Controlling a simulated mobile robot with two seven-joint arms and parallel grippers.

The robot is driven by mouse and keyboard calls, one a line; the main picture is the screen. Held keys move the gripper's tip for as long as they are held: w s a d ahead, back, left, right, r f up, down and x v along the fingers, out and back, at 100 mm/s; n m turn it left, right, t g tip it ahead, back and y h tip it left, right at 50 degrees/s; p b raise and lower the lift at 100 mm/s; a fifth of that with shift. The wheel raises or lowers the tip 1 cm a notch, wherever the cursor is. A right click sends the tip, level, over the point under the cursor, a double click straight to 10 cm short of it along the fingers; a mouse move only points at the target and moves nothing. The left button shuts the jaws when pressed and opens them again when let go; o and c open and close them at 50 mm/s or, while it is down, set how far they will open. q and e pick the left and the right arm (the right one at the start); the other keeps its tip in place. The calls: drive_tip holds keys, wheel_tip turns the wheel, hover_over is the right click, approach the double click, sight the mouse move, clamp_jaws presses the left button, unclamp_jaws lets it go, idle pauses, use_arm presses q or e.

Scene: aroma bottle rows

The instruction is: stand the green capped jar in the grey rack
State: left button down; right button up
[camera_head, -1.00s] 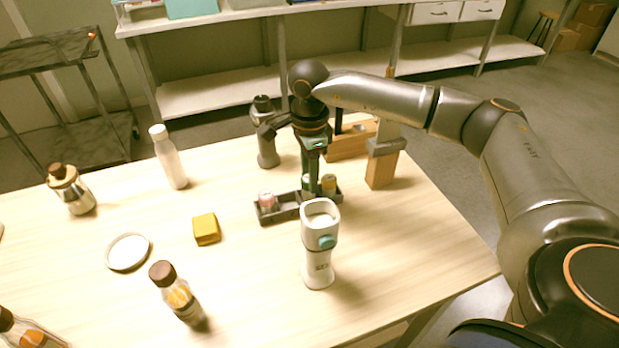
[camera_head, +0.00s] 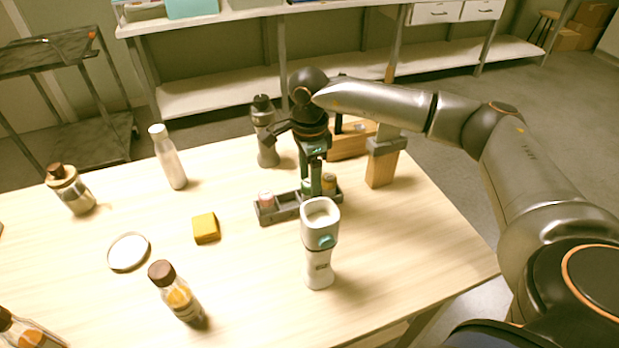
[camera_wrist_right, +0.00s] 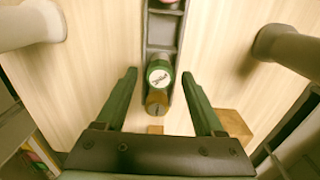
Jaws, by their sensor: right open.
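The green capped jar (camera_wrist_right: 159,76) stands in a compartment of the grey rack (camera_wrist_right: 163,32), between an empty compartment and a brown-topped jar (camera_wrist_right: 157,102). In the head view, the green jar (camera_head: 307,187) is partly hidden by my right gripper. My left gripper is not in view.
A white grinder-like container (camera_head: 319,250) stands in front of the rack, and a grey bottle (camera_head: 265,135) behind it. A wooden block (camera_head: 381,168) stands to the right. A yellow block (camera_head: 206,228) and a white dish (camera_head: 128,252) lie to the left, with bare table between.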

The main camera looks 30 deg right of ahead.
sight(309, 182)
wheel_tip(309, 182, up, 12)
drive_tip(key=shift+r, duration=0.2)
